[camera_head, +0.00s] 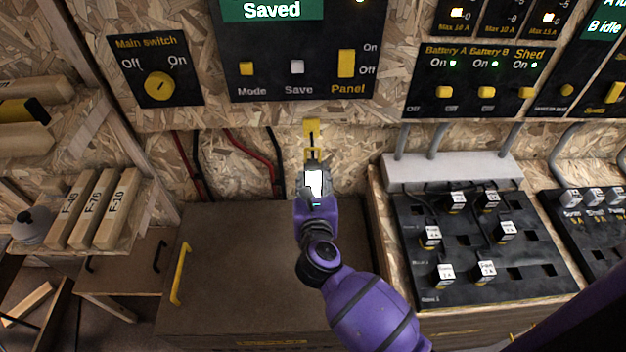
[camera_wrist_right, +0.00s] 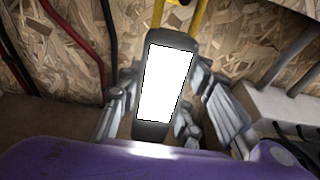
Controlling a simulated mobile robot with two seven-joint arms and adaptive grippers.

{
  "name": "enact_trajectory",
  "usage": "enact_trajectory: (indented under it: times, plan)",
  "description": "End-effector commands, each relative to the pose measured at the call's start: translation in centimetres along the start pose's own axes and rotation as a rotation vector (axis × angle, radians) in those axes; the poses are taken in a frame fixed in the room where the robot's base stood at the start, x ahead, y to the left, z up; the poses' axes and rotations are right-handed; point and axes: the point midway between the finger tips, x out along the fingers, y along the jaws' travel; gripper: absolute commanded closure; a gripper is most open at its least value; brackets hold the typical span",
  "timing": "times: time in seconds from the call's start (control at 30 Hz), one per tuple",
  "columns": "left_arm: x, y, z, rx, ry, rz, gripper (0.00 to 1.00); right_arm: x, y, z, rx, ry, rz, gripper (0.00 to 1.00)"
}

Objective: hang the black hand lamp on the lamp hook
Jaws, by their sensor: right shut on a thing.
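The black hand lamp (camera_head: 314,183) has a bright white lit face. My right gripper (camera_head: 313,190) is shut on it, and in the right wrist view the fingers (camera_wrist_right: 165,105) stand on both sides of the lamp (camera_wrist_right: 158,86). The lamp is roughly upright, slightly tilted in the wrist view. The yellow lamp hook (camera_head: 312,127) is on the wall just below the panel, directly above the lamp in the picture. I cannot tell whether lamp and hook touch. My left gripper is not in view.
A brown cabinet top (camera_head: 255,245) lies clear below the lamp. Red and black cables (camera_head: 255,152) run down the wall at left. A black socket board (camera_head: 480,245) under a grey duct (camera_head: 450,170) is at right.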

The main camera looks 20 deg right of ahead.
Motion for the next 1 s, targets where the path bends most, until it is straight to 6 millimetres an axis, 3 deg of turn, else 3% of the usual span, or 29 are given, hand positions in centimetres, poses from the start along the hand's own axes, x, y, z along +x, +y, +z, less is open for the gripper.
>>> enact_trajectory:
  times: [0.37, 0.4, 0.53, 0.87, 1.0]
  plan:
    - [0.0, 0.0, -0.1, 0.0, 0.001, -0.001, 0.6, 0.0, 0.0, 0.1, 0.001, -0.002, 0.0, 0.99]
    - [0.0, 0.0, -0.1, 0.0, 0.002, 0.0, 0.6, 0.0, 0.0, 0.1, 0.001, -0.002, 0.0, 0.61]
    - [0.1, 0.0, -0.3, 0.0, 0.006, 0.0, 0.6, 0.0, 0.0, 0.1, 0.0, -0.002, 0.0, 0.45]
    - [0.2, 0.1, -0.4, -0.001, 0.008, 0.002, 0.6, -0.2, 0.0, -0.1, 0.0, 0.001, 0.0, 0.45]
    - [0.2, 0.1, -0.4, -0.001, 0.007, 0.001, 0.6, -1.5, 0.0, -0.1, 0.002, 0.002, 0.001, 0.45]
